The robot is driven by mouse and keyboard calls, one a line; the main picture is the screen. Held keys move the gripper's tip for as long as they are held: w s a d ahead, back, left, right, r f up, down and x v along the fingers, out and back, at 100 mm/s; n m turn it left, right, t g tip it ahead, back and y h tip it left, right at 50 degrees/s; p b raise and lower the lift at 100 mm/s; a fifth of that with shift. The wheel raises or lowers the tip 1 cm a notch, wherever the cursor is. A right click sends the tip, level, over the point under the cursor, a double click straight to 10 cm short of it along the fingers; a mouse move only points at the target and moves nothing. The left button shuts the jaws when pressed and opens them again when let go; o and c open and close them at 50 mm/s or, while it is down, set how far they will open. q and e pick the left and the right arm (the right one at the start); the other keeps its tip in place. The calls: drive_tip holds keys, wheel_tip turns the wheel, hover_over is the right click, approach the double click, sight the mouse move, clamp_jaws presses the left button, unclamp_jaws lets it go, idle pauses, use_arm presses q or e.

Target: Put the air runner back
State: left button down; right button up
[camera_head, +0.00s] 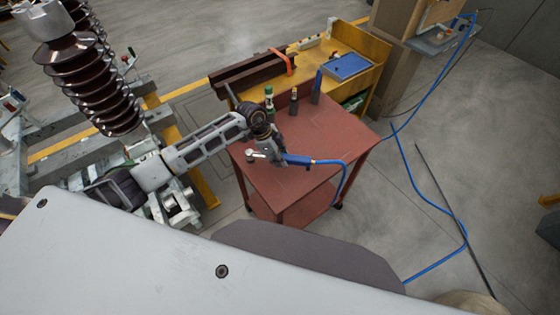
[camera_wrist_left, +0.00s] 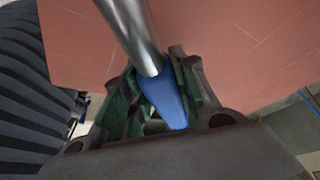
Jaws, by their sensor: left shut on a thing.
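The air runner (camera_head: 298,160) has a blue body, a silver head at its left end and a blue hose at its right end. My left gripper (camera_head: 275,155) is shut on it over the red cart top (camera_head: 310,132). I cannot tell whether the tool touches the surface. In the left wrist view, the blue body of the air runner (camera_wrist_left: 163,100) sits between the green-padded fingers of the left gripper (camera_wrist_left: 160,85), with its silver shaft pointing up the picture. The lower part of the tool is hidden by the gripper. My right gripper is not in view.
Several bottles, including a green one (camera_head: 269,98), stand along the cart's far edge. A yellow bench (camera_head: 365,48) with a blue tray (camera_head: 347,66) is behind. The blue hose (camera_head: 432,204) runs over the floor at right. Ribbed brown insulators (camera_head: 85,75) rise at left.

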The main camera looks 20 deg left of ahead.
use_arm(q)
drive_tip(key=shift+w+f, duration=0.1)
drive_tip(key=shift+f, duration=1)
drive_tip(key=shift+f, duration=0.15)
drive_tip(key=c, duration=1.1)
unclamp_jaws()
drive_tip(key=b+v, duration=0.1)
drive_tip(key=v, duration=1.1)
